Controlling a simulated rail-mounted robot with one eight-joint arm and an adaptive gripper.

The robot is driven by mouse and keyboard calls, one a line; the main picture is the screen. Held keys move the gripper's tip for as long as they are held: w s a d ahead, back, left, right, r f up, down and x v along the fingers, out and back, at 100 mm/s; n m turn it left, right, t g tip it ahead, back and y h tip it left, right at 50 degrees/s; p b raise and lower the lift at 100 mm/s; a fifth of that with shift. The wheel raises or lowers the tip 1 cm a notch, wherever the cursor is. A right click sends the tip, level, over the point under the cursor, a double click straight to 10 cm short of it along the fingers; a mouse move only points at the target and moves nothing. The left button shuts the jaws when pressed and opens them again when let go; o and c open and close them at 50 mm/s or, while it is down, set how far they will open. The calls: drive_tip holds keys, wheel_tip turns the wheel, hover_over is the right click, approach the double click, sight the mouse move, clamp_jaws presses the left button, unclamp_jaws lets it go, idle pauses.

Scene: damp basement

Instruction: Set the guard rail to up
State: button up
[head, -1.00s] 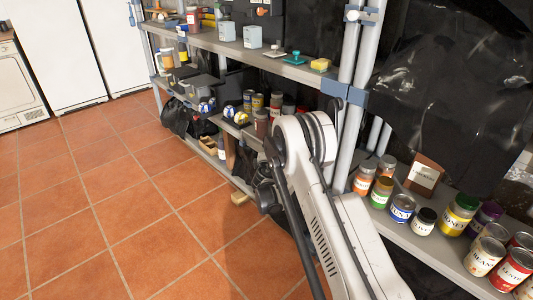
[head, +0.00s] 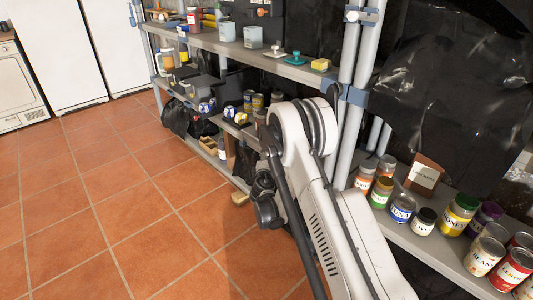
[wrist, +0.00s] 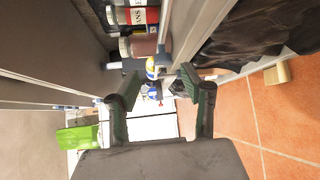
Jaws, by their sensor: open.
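My gripper (wrist: 156,92) is open and empty in the wrist view. Its two dark fingers stand apart, close to the front of the shelving, with cans and the shelf edge beyond them. A thin pale strip (wrist: 167,18) runs in front of the cans (wrist: 138,16); I cannot tell whether it is the guard rail or the shelf edge. In the head view my arm covers part of the lower shelf front, and no guard rail can be clearly made out there.
The grey shelving (head: 285,68) carries several jars, boxes and cans. A black bag (head: 174,117) lies low at its left. Cans (head: 485,254) stand on the right shelf beside my arm. The tiled floor (head: 110,210) on the left is clear.

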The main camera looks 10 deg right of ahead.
drive_tip(key=v, duration=0.5)
drive_tip(key=shift+w, duration=0.1)
drive_tip(key=s+d+r+m+g, duration=0.25)
drive_tip(key=s+r, duration=0.35)
drive_tip(key=r, duration=0.3)
drive_tip(key=s+d+r+m+g, duration=0.1)
drive_tip(key=s+d+r+m, duration=0.1)
drive_tip(key=s+r+m, duration=0.45)
drive_tip(key=s+d+r+m+g, duration=0.15)
drive_tip(key=s+r, duration=0.25)
drive_tip(key=r, duration=0.6)
drive_tip(key=s+a+m+g+y, duration=0.2)
drive_tip(key=s+m, duration=0.1)
drive_tip(key=s, duration=1.4)
drive_tip(key=s+a+m+g+y, duration=0.1)
drive_tip(key=s+m+g+y, duration=0.15)
drive_tip(key=s, duration=1.35)
wheel_tip(320, 180, up, 17)
drive_tip(key=p, duration=1.6)
drive_tip(key=shift+m+t, duration=0.3)
drive_tip(key=shift+t, duration=0.15)
